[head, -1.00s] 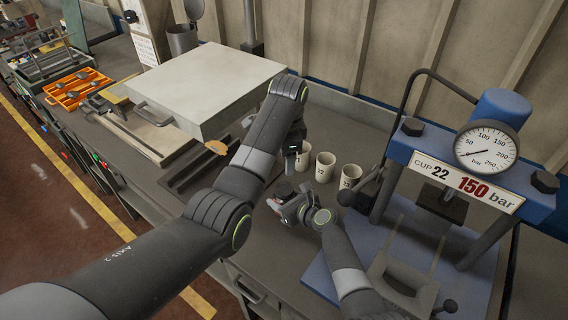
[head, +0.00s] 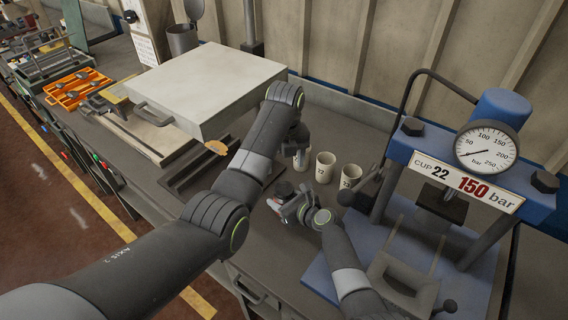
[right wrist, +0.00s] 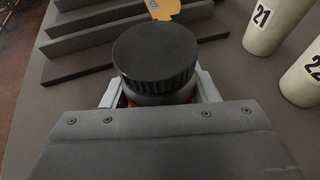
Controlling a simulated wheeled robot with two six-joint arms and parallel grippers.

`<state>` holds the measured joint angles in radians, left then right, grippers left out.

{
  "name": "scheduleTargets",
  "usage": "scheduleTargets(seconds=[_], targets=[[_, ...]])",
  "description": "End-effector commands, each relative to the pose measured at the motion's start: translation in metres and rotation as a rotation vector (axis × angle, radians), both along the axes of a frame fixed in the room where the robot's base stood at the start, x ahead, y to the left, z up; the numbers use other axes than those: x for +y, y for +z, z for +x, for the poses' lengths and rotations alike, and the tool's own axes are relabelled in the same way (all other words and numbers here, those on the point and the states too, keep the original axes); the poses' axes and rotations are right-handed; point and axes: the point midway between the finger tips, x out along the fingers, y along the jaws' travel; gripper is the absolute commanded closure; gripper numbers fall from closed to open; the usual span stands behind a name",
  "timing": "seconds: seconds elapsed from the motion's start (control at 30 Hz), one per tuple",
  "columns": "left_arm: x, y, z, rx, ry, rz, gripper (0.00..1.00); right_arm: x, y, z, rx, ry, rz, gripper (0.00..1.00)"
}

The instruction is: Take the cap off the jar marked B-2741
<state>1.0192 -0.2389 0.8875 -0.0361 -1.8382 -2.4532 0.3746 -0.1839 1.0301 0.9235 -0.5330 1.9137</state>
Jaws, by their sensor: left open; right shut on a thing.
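A jar with a wide black ribbed cap (right wrist: 155,55) stands between the fingers of my right gripper (right wrist: 153,95), which is shut on the jar below the cap. In the head view the dark cap (head: 283,189) shows just beyond my right gripper (head: 291,206). The cap sits on the jar. No jar marking can be read. My left gripper (head: 298,143) is open, beyond the jar and in front of the leftmost cup; its fingertips are partly hidden by its own wrist.
Numbered cream cups (head: 325,167) stand in a row behind the jar. A blue press (head: 410,150) with a gauge (head: 486,147) is at right. A dark slotted rack (head: 190,170) with an orange-tan piece (head: 217,147) lies left. A large pale box (head: 208,85) stands behind.

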Motion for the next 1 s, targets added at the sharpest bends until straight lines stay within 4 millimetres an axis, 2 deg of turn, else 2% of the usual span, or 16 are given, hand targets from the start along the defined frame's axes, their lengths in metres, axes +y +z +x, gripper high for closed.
scheduleTargets(seconds=[0.27,0.7,1.0], targets=[[0.002,-0.012,-0.004,0.026,-0.130,-0.003,0.33,0.000,-0.001,0.000,0.002,0.000,-0.001,1.00],[0.002,-0.073,-0.004,0.027,-0.131,-0.004,0.33,0.000,-0.001,0.000,0.001,0.000,-0.002,1.00],[0.002,-0.087,-0.004,0.025,-0.130,-0.004,0.33,0.000,-0.001,0.000,0.001,0.000,-0.002,1.00]])
